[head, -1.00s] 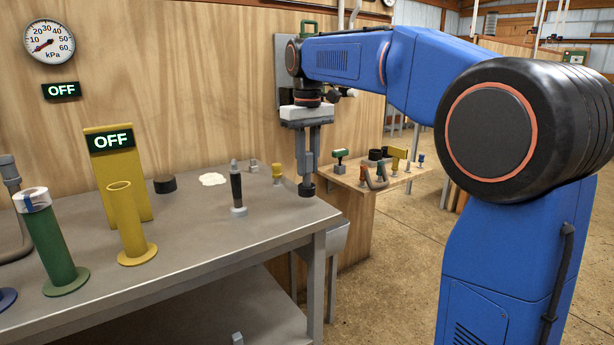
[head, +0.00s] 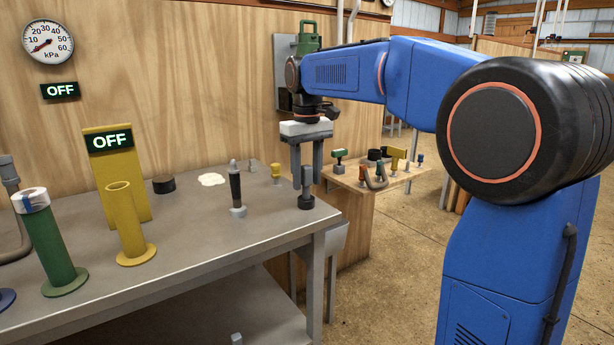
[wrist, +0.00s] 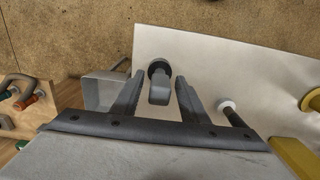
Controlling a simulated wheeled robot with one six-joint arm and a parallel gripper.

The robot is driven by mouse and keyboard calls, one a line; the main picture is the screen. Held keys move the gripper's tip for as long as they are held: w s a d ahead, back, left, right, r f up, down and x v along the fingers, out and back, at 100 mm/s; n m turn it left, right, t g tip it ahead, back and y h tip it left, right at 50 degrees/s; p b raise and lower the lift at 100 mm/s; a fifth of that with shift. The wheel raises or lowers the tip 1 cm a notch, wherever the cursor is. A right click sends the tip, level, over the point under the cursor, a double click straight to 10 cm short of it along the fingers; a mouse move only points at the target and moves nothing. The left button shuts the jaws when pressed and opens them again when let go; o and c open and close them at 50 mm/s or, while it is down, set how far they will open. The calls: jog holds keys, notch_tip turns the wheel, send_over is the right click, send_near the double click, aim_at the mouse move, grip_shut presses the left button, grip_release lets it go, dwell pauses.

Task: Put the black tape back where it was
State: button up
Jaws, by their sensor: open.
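A short black disc (head: 164,184), which looks like the black tape, lies on the grey workbench (head: 205,232) near the wooden wall. My gripper (head: 307,180) is open over the bench's right corner, pointing down. A grey piece with a round black base (head: 306,203) stands upright there, between my fingers. In the wrist view, the same grey piece (wrist: 159,92) sits in the gap between my open fingers (wrist: 158,84). I cannot tell if a finger touches it. The black disc is not seen in the wrist view.
A black-handled tool on a white base (head: 237,190) stands left of my gripper. A yellow tube (head: 130,228), a green tube (head: 52,245) and a yellow OFF sign (head: 112,170) are farther left. A wooden side table (head: 400,180) holds several small items.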

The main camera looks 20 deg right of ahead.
jog(key=shift+r, duration=0.1)
notch_tip(320, 180, up, 12)
jog(key=shift+r, duration=0.1)
jog(key=s+d+f+m+t, duration=0.1)
jog(key=s+d+f+t, duration=0.1)
jog(key=s+f, duration=1.3)
jog(key=s+d+f+m+t, duration=0.2)
jog(key=s+d+f, duration=0.3)
jog(key=s+f, duration=1)
jog(key=s, duration=0.3)
jog(key=shift+s+f+m+t, duration=0.15)
jog(key=shift+f+m+t, duration=0.15)
jog(key=shift+f+t, duration=0.1)
